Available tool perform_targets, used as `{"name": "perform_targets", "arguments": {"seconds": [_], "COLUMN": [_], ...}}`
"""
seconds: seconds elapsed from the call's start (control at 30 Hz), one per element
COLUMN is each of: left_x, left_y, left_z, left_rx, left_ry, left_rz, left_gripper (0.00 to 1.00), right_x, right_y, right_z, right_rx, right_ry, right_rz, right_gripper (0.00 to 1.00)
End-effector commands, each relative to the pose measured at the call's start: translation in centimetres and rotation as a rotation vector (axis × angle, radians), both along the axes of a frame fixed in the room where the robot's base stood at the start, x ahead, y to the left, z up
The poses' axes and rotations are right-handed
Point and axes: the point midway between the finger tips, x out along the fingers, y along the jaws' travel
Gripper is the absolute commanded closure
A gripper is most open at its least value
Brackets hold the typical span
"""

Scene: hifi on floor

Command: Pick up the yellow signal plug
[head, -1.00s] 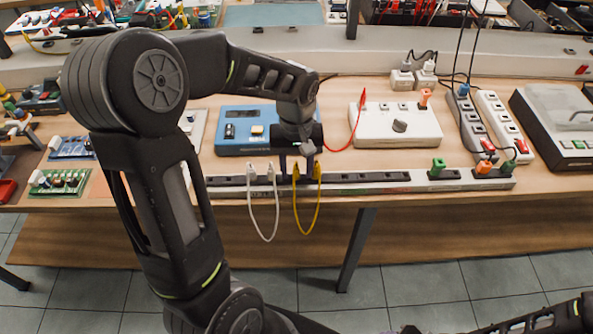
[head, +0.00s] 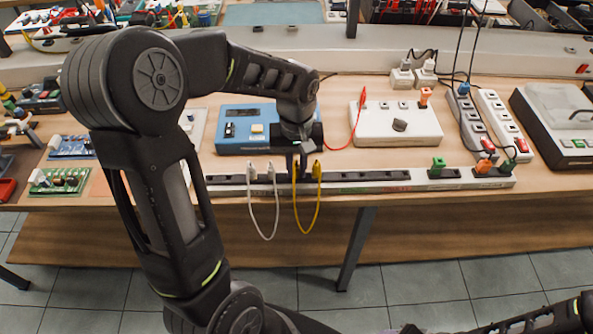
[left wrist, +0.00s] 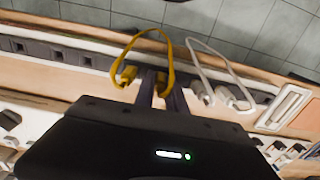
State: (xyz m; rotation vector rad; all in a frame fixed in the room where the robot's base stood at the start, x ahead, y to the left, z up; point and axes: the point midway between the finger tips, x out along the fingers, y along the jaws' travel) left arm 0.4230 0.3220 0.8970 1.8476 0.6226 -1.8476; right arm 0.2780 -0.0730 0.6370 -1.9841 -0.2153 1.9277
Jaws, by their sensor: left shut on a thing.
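The yellow signal plug (head: 295,176) is one end of a looped yellow cable (head: 309,232) at the front power strip (head: 385,184). My left gripper (head: 297,174) points down from above and is shut on this plug, whose body is mostly hidden between the fingers. The cable's other yellow plug (head: 317,171) stands just right of the fingers. In the left wrist view, the held plug (left wrist: 161,77) shows between the fingers (left wrist: 156,88), with the other yellow plug (left wrist: 127,76) beside them. Whether the held plug is still seated in the strip is hidden. My right gripper is out of view.
A white cable's plugs (head: 252,173) stand close left of my left gripper. A blue meter box (head: 232,131) and a white box with a red lead (head: 385,127) lie behind. A green plug (head: 438,165) stands farther right. The cables hang over the bench's front edge.

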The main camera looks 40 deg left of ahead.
Motion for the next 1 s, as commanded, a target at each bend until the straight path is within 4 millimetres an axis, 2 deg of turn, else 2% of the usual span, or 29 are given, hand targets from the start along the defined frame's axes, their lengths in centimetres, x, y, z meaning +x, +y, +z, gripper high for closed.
{"name": "perform_targets", "arguments": {"seconds": [0.1,0.53,0.67,0.77,1.0], "left_x": [0.0,0.0,0.0,0.1,0.1], "left_y": [0.0,0.0,0.0,0.0,0.0], "left_z": [0.0,0.0,0.6,1.8,6.3], "left_rx": [0.000,0.000,0.001,0.000,0.001], "left_ry": [0.000,0.000,-0.001,-0.004,-0.006], "left_rz": [0.000,0.000,0.000,-0.001,-0.001], "left_gripper": [1.00,1.00,1.00,1.00,1.00], "right_x": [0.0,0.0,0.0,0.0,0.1], "right_y": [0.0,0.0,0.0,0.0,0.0], "right_z": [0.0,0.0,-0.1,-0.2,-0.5], "right_rx": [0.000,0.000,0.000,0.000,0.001], "right_ry": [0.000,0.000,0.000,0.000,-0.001], "right_rz": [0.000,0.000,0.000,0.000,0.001], "right_gripper": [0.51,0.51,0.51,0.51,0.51]}}
